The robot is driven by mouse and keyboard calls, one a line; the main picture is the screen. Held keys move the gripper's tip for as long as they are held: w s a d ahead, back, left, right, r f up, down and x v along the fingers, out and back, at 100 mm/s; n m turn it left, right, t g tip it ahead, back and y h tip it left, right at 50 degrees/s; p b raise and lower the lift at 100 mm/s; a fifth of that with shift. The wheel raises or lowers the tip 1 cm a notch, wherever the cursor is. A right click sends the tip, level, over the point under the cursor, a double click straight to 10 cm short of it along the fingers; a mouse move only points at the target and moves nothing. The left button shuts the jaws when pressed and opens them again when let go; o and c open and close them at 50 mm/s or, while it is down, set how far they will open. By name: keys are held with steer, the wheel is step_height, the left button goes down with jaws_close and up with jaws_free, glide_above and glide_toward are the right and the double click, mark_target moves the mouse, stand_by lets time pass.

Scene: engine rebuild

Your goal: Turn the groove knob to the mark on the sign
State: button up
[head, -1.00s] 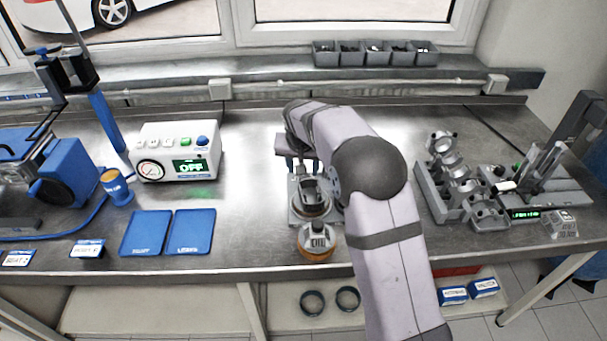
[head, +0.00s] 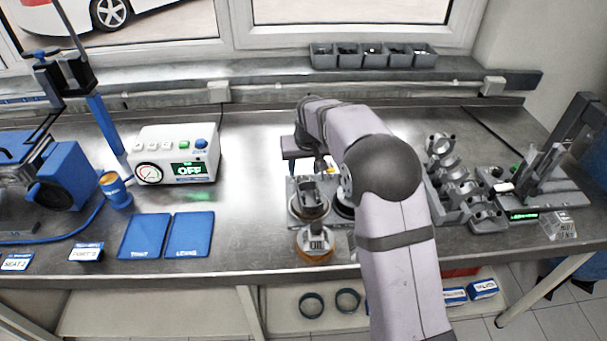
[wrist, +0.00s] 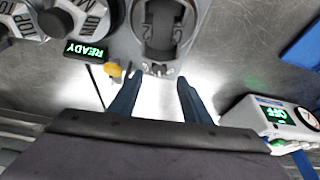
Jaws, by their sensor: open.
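In the wrist view, which sees the bench upside down, dark round knobs on a grey dial plate (wrist: 25,25) show at the top left, cut by the frame edge. I cannot tell which way the groove knob (wrist: 57,20) points. A green "READY" display (wrist: 86,50) sits beside the dial. My gripper (wrist: 158,84) is open and empty, beside the fixture and apart from the knobs. My arm hides much of the dial in the head view.
The grey fixture (wrist: 165,30) holds a dark piston-like part. A small yellow knob (wrist: 113,70) stands near it. A white box (head: 177,152) reading "OFF", two blue trays (head: 145,236) and metal bearing blocks (head: 450,175) lie around. Bare bench lies left of the fixture.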

mark_target(303, 179)
steer(key=n, duration=0.2)
steer(key=d+n+y, duration=0.1)
steer(key=n, duration=0.1)
steer(key=shift+w+r+p, duration=0.1)
steer(key=shift+w+p, duration=0.05)
steer(key=shift+p, duration=0.15)
steer(key=shift+p+x, duration=1.55)
steer(key=shift+x, duration=2.1)
steer(key=c, duration=1)
steer(key=shift+a+m+h, duration=0.15)
steer(key=shift+m+h, duration=0.35)
steer(key=shift+m, duration=1.1)
steer(key=shift+c, duration=0.2)
